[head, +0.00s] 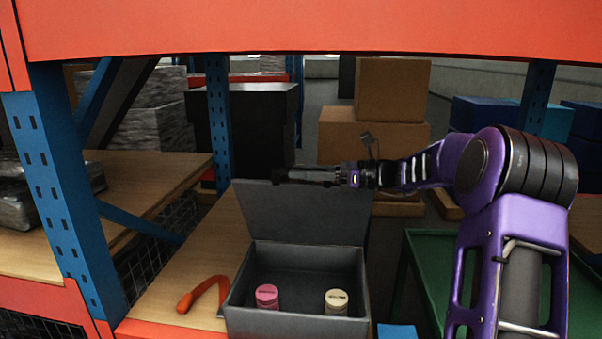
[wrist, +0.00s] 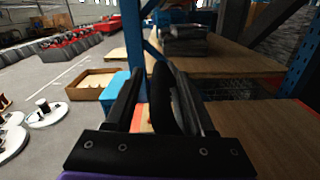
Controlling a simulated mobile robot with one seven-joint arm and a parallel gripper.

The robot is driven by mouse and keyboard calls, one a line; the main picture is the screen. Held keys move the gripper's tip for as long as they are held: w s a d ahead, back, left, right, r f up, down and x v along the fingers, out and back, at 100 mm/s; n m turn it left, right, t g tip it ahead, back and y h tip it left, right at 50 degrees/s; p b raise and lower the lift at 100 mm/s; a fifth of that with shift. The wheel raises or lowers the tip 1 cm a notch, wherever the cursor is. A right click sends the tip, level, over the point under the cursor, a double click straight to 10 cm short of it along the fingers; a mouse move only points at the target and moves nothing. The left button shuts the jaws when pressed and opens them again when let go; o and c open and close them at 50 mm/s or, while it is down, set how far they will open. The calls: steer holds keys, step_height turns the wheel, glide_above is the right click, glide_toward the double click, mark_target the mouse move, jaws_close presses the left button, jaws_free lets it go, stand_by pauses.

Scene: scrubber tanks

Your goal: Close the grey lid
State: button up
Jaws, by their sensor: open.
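The grey lid (head: 305,212) stands raised at the back of an open grey box (head: 297,322), leaning slightly backward. My gripper (head: 280,175) points left at the lid's top edge, near its upper left corner. The head view does not clearly show whether it touches the lid. In the wrist view my gripper's fingers (wrist: 163,78) are apart. A dark shape stands between them, and I cannot tell whether it is the lid's edge. Inside the box are a pink-capped container (head: 267,296) and a cream-capped container (head: 336,300).
An orange-red curved handle-like item (head: 205,293) lies on the wooden shelf (head: 190,268) left of the box. A blue rack post (head: 50,185) stands at left, and a red beam (head: 300,30) crosses above. A green surface (head: 430,270) lies to the right.

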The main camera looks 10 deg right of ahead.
steer(key=shift+w+a, duration=0.1)
steer(key=shift+a, duration=0.2)
jaws_close()
stand_by(1.3)
